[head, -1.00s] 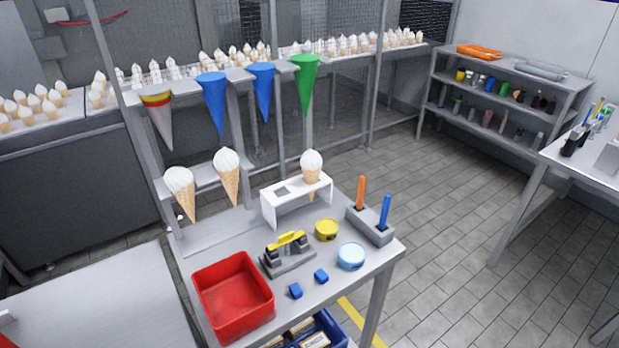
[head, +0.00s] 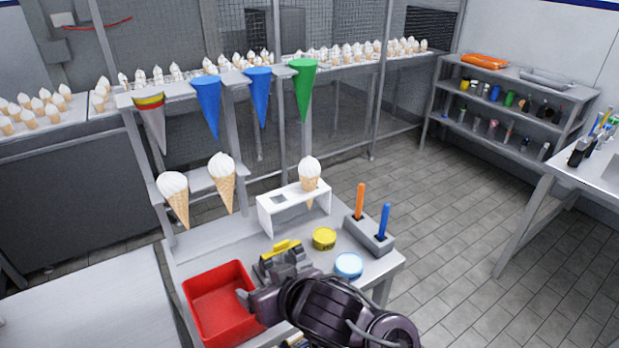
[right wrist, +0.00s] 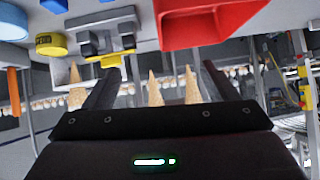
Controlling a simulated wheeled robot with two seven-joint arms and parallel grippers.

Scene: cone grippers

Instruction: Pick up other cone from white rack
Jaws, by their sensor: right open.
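The white rack (head: 297,192) stands at the back of the small table. One ice cream cone (head: 309,170) sits upright in its right hole, and its left hole is empty. My right gripper (head: 250,298) is low over the front of the table, beside the red bin. It is well apart from the rack and the cone. In the right wrist view, which looks upside down, its two fingers are spread (right wrist: 157,85) with nothing between them close up. Cone tips (right wrist: 153,88) show farther off. My left gripper is not in view.
Two more cones (head: 173,197) hang in a grey shelf left of the rack. The red bin (head: 205,300), a black-and-yellow fixture (head: 284,248), a yellow tin (head: 324,238), a light blue tin (head: 348,264) and a grey block with two upright handles (head: 368,236) crowd the table.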

